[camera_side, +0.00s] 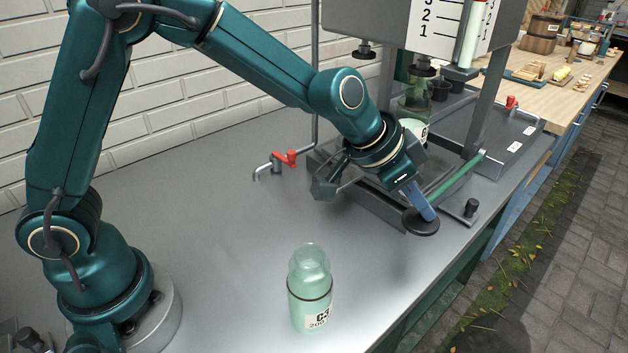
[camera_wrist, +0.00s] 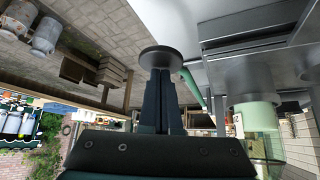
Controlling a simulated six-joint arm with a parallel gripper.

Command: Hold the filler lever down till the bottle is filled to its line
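The filler lever (camera_side: 455,180) is a green rod sloping down from a post at the right to a dark round pad (camera_side: 421,223). My gripper (camera_side: 423,206) has its blue fingers together, with the tips at the top of the pad. In the wrist view the fingers (camera_wrist: 163,98) lie side by side and end at the dark pad (camera_wrist: 161,57). Nothing shows between them. A clear bottle with a white label (camera_side: 411,118) stands under the filler nozzle (camera_side: 421,70). My wrist is just in front of its lower part. Its line and fill level are too small to tell.
A pale green bottle labelled C3 (camera_side: 310,290) stands upright on the grey bench (camera_side: 225,215), nearer the camera. A red-handled tap (camera_side: 285,158) is left of the filler. A second nozzle (camera_side: 364,50) hangs at the left under the tank (camera_side: 400,22). The bench's middle is clear.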

